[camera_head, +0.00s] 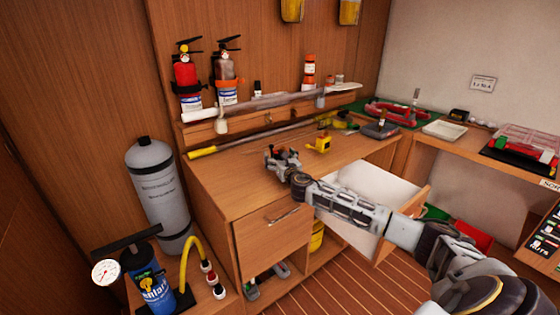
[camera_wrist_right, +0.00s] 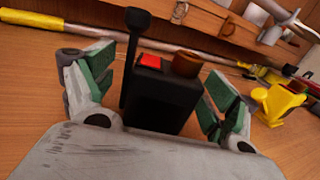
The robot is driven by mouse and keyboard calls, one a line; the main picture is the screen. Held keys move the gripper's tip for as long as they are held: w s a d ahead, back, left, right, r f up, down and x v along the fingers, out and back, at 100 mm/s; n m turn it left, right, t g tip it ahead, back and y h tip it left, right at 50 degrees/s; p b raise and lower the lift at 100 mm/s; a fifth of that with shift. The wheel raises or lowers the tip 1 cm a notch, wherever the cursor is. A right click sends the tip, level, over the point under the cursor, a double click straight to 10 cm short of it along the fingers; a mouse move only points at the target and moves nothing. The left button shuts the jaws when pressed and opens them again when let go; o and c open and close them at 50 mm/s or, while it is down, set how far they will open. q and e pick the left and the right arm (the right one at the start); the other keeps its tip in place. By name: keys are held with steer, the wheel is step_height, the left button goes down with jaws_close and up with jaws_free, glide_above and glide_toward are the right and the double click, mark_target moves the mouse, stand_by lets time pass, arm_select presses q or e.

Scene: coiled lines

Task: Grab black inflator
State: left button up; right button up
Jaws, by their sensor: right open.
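A black box-like device (camera_wrist_right: 165,100), which looks like the inflator, stands on the wooden desk top. It has a red button, a brown-orange knob and a black stalk on its left side. My right gripper (camera_head: 282,158) is over the desk, with its green-padded fingers spread on either side of the device in the right wrist view (camera_wrist_right: 155,88). I see gaps between the fingers and the device's sides. In the head view the gripper largely hides the device. The device's lower front is hidden behind the gripper body. My left gripper is in neither view.
A yellow tool (camera_head: 320,142) stands to the right of the gripper. A long pole with a yellow end (camera_head: 202,153) lies behind it. An open drawer (camera_head: 428,196) is below my right arm. A blue pump with gauge (camera_head: 155,290) stands at lower left.

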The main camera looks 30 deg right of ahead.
mark_target(279, 152)
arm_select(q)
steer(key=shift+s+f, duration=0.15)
arm_select(e)
steer(key=c, duration=1.2)
steer(key=shift+r, duration=0.2)
